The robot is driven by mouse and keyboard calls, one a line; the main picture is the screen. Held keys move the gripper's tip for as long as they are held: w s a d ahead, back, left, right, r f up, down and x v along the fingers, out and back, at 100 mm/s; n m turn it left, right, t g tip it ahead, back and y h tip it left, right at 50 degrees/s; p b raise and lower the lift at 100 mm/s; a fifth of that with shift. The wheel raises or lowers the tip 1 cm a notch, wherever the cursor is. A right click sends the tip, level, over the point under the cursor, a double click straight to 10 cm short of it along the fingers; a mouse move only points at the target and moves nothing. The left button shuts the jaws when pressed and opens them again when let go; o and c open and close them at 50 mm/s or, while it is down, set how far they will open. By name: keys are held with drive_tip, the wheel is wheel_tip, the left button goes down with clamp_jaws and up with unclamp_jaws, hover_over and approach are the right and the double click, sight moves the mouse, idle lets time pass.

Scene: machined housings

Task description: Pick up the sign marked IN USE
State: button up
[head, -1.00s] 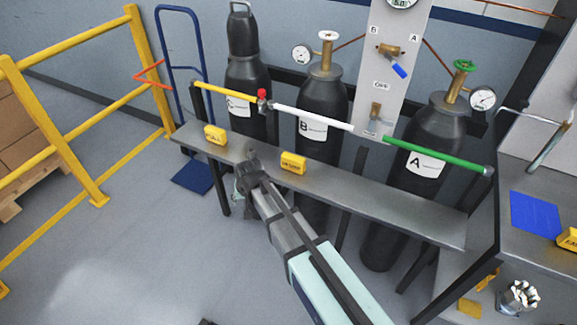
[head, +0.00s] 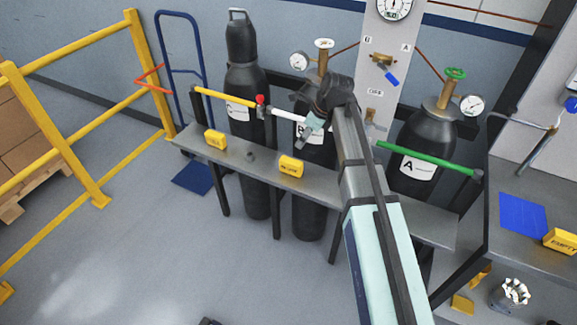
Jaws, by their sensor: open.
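A small yellow block sign (head: 291,166), its dark lettering too small to read surely but seemingly IN USE, stands upright on the grey shelf (head: 235,158) in front of the cylinders. Another yellow sign (head: 215,139) stands farther left on the same shelf, apparently marked FULL. A third yellow sign (head: 561,240), reading EMPTY, is on the right bench. My gripper (head: 304,141) is open and empty, pointing down and left, above the middle sign and apart from it. My arm hides part of the shelf to the right.
Black cylinders B (head: 318,100) and A (head: 415,160), and a third at left (head: 246,80), stand behind the shelf. A coloured rail (head: 428,159) runs just above it.

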sight(292, 161)
drive_tip(key=p+x, duration=0.2)
drive_tip(key=x, duration=0.9)
drive_tip(key=shift+a+f+p, duration=0.15)
drive_tip(key=shift+f+p, duration=0.1)
drive_tip(key=shift+p, duration=0.05)
drive_tip(key=shift+d+p+x, duration=0.15)
drive_tip(key=shift+p+x, duration=0.4)
drive_tip(key=shift+x, duration=0.85)
drive_tip(key=shift+d+p+x, duration=0.2)
drive_tip(key=shift+p+x, duration=0.3)
drive_tip(key=shift+x, duration=0.9)
drive_tip(key=shift+s+f, duration=0.1)
drive_tip(key=shift+f, duration=0.05)
clamp_jaws()
